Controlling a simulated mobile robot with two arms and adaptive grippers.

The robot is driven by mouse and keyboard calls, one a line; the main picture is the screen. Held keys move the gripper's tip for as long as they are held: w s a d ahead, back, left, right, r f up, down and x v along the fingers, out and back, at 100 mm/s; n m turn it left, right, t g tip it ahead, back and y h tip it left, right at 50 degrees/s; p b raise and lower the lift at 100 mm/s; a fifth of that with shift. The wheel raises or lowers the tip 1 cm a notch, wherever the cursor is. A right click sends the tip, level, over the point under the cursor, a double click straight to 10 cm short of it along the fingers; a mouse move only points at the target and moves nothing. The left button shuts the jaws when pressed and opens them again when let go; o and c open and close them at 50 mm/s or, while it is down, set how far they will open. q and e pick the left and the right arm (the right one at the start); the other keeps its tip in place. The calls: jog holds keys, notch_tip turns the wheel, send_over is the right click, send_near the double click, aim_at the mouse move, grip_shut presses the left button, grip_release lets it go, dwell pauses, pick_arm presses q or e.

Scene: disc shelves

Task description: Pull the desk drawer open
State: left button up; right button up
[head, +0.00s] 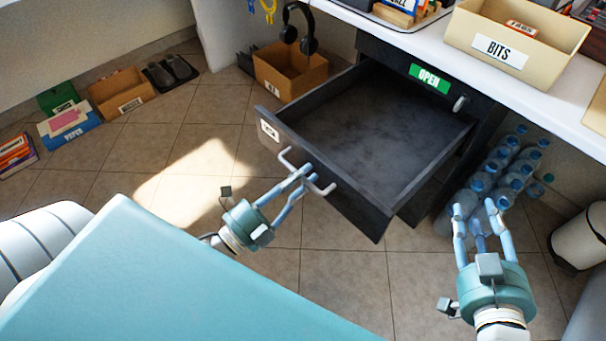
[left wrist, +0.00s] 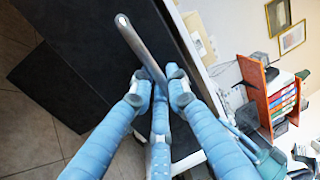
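The dark desk drawer (head: 330,198) is pulled well out from under the white desk in the head view, and its grey inside looks empty. A pale bar handle (head: 286,158) is on its front; the handle also shows in the left wrist view (left wrist: 137,45). My left gripper (head: 306,176) is at the handle, its blue fingers (left wrist: 160,78) closed around the bar. My right gripper (head: 474,213) is right of the drawer, over the floor in front of the bottles, with its fingers apart and nothing between them.
A BITS box (head: 515,40) stands on the desk top. Several water bottles (head: 511,170) stand on the floor at right. A cardboard box (head: 290,72) is behind the drawer. The tiled floor (head: 215,130) at left is mostly clear.

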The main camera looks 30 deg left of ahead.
pick_arm(q)
jog(key=o, duration=0.3)
jog(key=v, duration=1.2)
